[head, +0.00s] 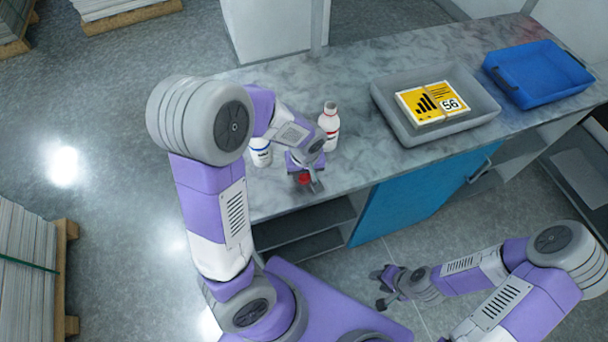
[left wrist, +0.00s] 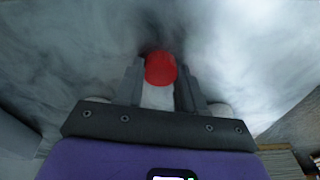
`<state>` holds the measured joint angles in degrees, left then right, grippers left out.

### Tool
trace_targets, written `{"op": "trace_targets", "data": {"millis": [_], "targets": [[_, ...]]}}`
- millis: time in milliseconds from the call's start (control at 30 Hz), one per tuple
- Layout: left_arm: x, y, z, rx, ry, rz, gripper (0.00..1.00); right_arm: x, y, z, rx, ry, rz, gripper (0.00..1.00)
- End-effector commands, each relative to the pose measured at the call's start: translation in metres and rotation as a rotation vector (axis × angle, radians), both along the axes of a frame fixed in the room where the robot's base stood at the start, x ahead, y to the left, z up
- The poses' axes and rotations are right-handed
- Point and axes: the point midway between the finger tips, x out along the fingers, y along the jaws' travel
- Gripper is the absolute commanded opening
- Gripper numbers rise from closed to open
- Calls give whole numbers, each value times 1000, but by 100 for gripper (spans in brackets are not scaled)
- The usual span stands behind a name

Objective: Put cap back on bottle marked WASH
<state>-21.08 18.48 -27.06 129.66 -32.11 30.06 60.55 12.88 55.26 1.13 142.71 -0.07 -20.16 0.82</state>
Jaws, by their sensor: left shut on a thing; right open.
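A white bottle with a red band (head: 329,126) stands upright on the marble-look counter, behind my left gripper. Its neck shows no red cap. A second white bottle with a blue-marked label (head: 261,153) stands to the left, partly hidden by my left arm. I cannot read either label, so I cannot tell which is marked WASH. My left gripper (head: 308,182) is shut on a red cap (head: 304,178), near the counter's front edge. The cap also shows between the fingertips in the left wrist view (left wrist: 160,69). My right gripper (head: 383,287) is open and empty, low in front of the counter.
A grey tray (head: 384,101) holding a yellow pack marked 56 (head: 432,102) stands right on the counter, with a blue tray (head: 537,73) beyond it. The counter (head: 358,158) is clear between the red-banded bottle and the grey tray. A blue cabinet door (head: 410,203) is below.

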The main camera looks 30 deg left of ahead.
Motion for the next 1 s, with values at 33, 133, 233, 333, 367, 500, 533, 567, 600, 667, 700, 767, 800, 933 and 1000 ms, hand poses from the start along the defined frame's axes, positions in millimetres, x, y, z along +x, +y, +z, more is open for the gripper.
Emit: {"op": "trace_targets", "data": {"millis": [33, 133, 233, 333, 367, 500, 533, 567, 600, 667, 700, 767, 800, 933, 1000], "targets": [[0, 0, 0, 0, 0, 0, 11, 0, 0, 0, 0, 0, 0, 43], [0, 0, 0, 0, 0, 0, 11, 0, 0, 0, 0, 0, 0, 43], [0, 0, 2, 0, -1, 0, 11, 0, 0, 1, 0, 0, 0, 43], [1, 0, 12, -1, -3, 1, 11, 0, 0, 4, 0, 0, 0, 43], [1, 0, 17, -1, -5, 1, 11, 0, 0, 5, 0, 0, 0, 43], [1, 0, 47, -2, -7, 1, 11, 0, 0, 13, 0, 0, 0, 43], [1, 0, 53, -2, -7, 0, 11, 0, 0, 15, 0, 0, 0, 43], [1, 0, 59, -2, -6, 0, 11, 0, 0, 16, 0, 0, 0, 43], [1, 0, 67, -2, -7, -1, 11, 0, 0, 18, 0, 0, 0, 43], [1, 0, 78, -1, -6, -1, 10, 0, 0, 21, 0, 0, 0, 43], [1, 0, 84, -1, -5, 0, 10, 0, 0, 22, 0, 0, 0, 43], [1, 0, 91, 0, -3, 0, 10, 0, 0, 23, 0, 0, 0, 43], [0, 0, 94, 0, -3, 0, 10, 0, 0, 24, 0, 0, 0, 43], [0, 0, 100, -1, -1, 0, 10, 0, 0, 25, 0, 0, 0, 43], [0, 0, 101, -1, -1, 0, 10, 0, 0, 24, 0, 0, 0, 43]]}}
